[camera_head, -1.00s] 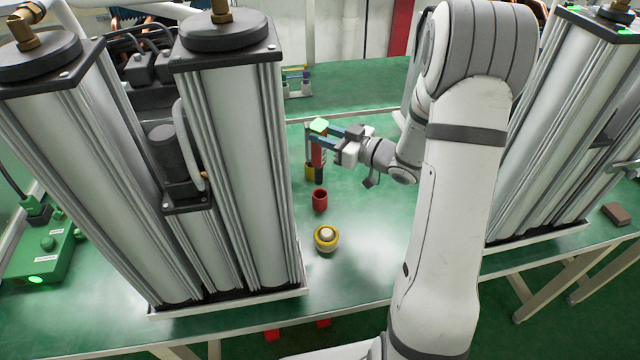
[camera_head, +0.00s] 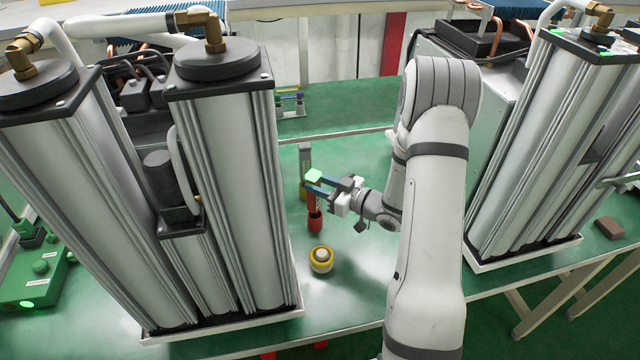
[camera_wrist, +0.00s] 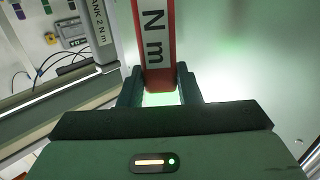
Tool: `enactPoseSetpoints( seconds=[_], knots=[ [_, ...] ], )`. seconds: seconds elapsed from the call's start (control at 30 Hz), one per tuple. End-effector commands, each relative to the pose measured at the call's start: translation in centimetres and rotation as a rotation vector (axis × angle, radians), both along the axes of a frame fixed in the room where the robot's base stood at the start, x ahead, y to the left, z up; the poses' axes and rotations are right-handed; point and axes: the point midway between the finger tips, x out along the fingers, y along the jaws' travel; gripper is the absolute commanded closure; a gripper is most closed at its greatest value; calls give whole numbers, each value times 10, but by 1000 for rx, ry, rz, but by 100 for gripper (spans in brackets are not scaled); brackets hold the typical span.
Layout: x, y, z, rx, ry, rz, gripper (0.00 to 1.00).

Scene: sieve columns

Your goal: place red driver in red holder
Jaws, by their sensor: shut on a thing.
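The red driver (camera_wrist: 156,45) is upright between my gripper's fingers in the wrist view, with "N m" lettering on a white label. My gripper (camera_head: 318,183) is shut on it near its top. In the head view, the driver's red body (camera_head: 312,203) hangs below the fingers, and its lower end is at the red holder (camera_head: 315,221). The red holder is a small cup on the green table. I cannot tell whether the driver's tip is inside the cup or just above it.
A grey driver (camera_wrist: 100,35) marked "TANK 2 N m" stands close by; it also shows behind my gripper in the head view (camera_head: 305,158), above a yellow holder (camera_head: 303,193). A yellow round object (camera_head: 321,260) sits in front. Tall metal columns (camera_head: 230,190) rise at left.

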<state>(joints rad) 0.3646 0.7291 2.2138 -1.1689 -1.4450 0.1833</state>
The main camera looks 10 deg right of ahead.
Motion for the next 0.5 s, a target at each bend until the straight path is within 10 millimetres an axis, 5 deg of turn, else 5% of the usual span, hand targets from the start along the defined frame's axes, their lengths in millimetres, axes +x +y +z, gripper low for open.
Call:
enactPoseSetpoints(
  seconds=[0.13,0.17,0.4,0.5],
  knots=[
    [0,0,-5,0,-1,-1,100],
    [0,0,-4,0,0,-1,68],
    [0,-1,-3,0,0,-1,48],
    [0,-1,-3,0,0,-2,48]
  ],
)
